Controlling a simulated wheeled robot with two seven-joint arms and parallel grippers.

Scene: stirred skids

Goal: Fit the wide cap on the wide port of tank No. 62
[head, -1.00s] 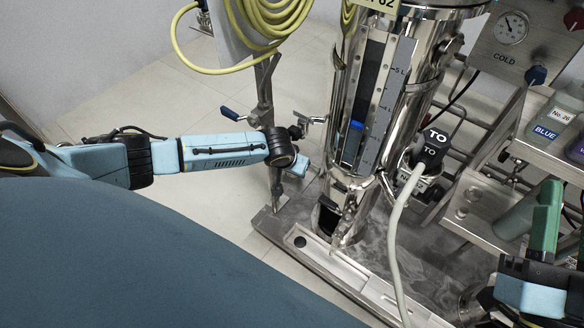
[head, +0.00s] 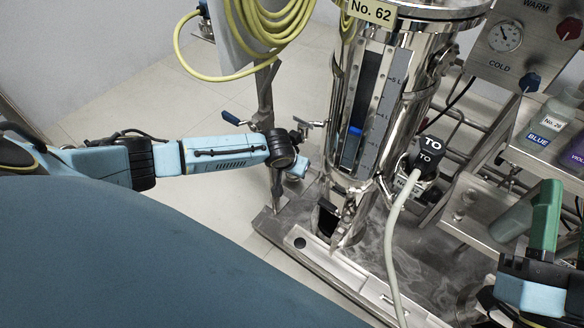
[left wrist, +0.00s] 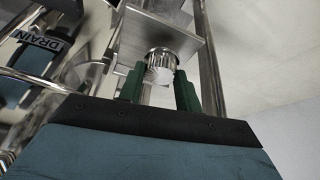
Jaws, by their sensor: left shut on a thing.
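Tank No. 62 (head: 405,75) is a shiny upright metal cylinder with a level window. Its label (head: 373,12) reads "No. 62". My left arm reaches in from the left, its wrist just left of the tank's lower part; its fingers are hidden in the head view. In the left wrist view the green fingers of my left gripper (left wrist: 160,88) are shut on a knurled metal cap (left wrist: 162,60), below a square metal plate (left wrist: 165,35). I cannot tell whether the cap touches the plate. I cannot make out the wide port. My right gripper (head: 545,215) shows one green finger at the right edge.
A black "TO" connector (head: 430,155) with a pale hose (head: 392,230) sits at the tank's right. A yellow hose coil (head: 265,25) hangs upper left. A gauge panel (head: 510,45) and bottles (head: 550,130) stand right. A "DRAIN" label (left wrist: 45,45) shows in the wrist view.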

